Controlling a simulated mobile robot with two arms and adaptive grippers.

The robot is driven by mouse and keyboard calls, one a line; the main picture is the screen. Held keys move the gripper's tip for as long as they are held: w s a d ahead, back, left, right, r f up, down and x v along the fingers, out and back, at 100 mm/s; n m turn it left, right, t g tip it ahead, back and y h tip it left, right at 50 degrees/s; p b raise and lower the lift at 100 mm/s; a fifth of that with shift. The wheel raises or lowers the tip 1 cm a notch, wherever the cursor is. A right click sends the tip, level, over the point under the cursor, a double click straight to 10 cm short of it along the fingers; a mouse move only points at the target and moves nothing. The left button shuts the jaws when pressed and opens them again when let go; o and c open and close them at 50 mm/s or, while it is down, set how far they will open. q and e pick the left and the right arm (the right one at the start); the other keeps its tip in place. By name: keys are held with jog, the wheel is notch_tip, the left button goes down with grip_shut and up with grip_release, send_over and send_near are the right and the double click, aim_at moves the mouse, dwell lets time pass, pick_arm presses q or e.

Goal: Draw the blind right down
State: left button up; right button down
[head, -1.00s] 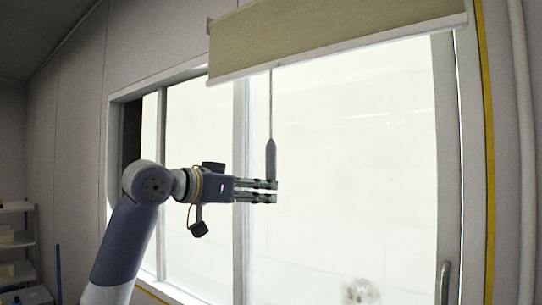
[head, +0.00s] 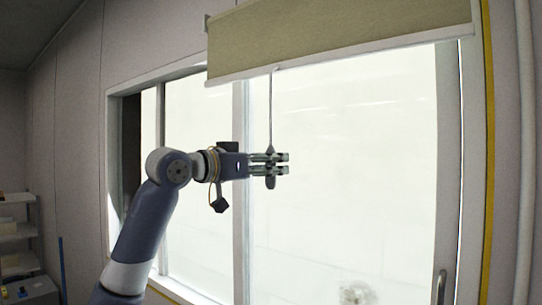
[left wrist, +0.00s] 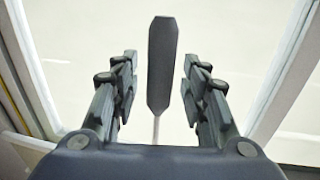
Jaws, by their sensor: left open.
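The blind (head: 340,38) is a beige-green roller blind with a pale bottom bar, covering only the top of the window in the head view. A thin cord (head: 271,108) hangs from its bottom bar and ends in a dark grey pull handle (head: 271,183). My left gripper (head: 286,163) is at the handle, its fingers in front of the handle's middle. In the left wrist view the handle (left wrist: 161,65) stands between the two open fingers, with a gap on either side. My right gripper is not in view.
The bright window (head: 350,190) fills the middle, with a grey frame post (head: 240,200) behind my left gripper. A metal door-type handle (head: 441,287) is at lower right. A shelf unit (head: 18,235) stands at far left.

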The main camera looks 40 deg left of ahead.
pick_arm(q)
jog(key=shift+w+d, duration=0.1)
jog(key=shift+w, duration=0.2)
